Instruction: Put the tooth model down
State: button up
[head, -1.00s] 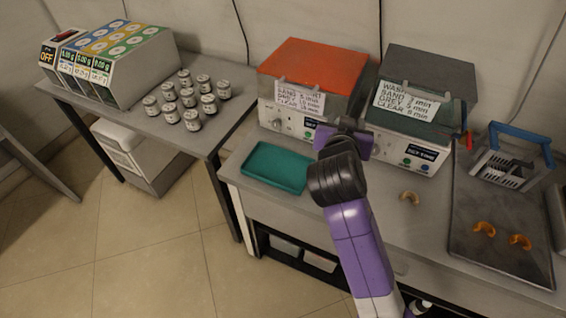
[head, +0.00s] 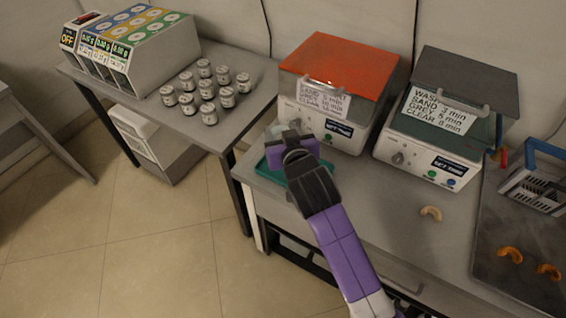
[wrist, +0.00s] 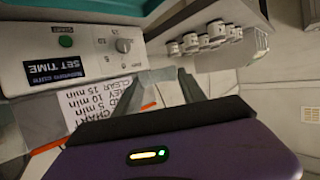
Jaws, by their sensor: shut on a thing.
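My gripper (head: 291,132) is above the green tray (head: 273,175) in front of the red-lidded machine, and its purple body covers much of the tray. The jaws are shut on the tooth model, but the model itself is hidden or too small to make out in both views. A separate beige tooth model (head: 431,213) lies on the bench to the right. Two orange tooth models (head: 510,255) lie on the dark tray (head: 500,285).
The red-lidded machine (head: 340,68) stands just behind my gripper, with a grey-lidded machine (head: 465,85) to its right. Several small jars (head: 209,92) stand on the left table. A blue-handled rack (head: 540,185) is at the right. The bench front between the trays is mostly clear.

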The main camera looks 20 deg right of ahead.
notch_tip(320, 180, down, 13)
jog(key=shift+r+b, duration=0.2)
jog(key=shift+b, duration=0.25)
jog(key=shift+f, duration=0.2)
jog(key=o, duration=1)
jog(key=shift+r, duration=0.1)
jog(key=shift+o, duration=0.2)
jog(key=shift+r, duration=0.2)
jog(key=v, duration=1.2)
jog(key=shift+b, duration=0.3)
jog(key=shift+s+f, duration=0.1)
